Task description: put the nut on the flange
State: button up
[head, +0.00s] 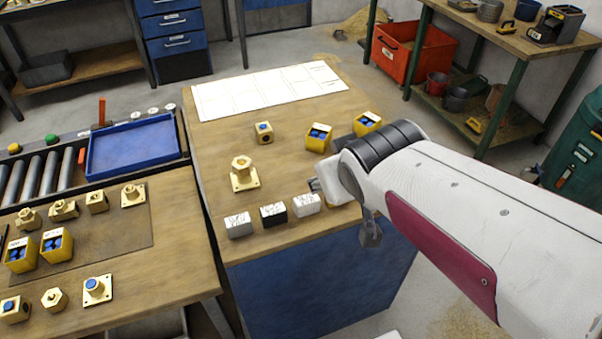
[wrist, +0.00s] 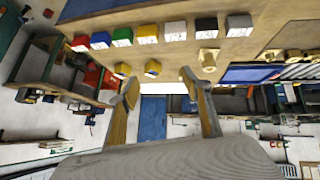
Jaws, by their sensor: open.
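The flange (head: 245,183) is a square brass plate on the wooden table, left of my arm in the head view. A hexagonal brass nut (head: 242,162) appears seated on top of it, upright. The same flange and nut show at the upper right in the wrist view (wrist: 207,62). My gripper (wrist: 158,77) is open, with nothing between its fingers in the wrist view. In the head view my gripper (head: 316,187) is mostly hidden by my wrist, to the right of the flange and apart from it.
Yellow boxes (head: 319,137) and a brass block (head: 264,132) stand farther back. A white sheet (head: 265,90) lies clear. The left table holds another nut (head: 54,298) and flange (head: 95,290).

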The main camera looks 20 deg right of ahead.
jog(key=s+a+g+y, duration=0.2)
jog(key=s+a, duration=0.4)
jog(key=s, duration=0.6)
jog(key=shift+a, duration=0.3)
jog(key=shift+s, duration=0.1)
dwell(0.5)
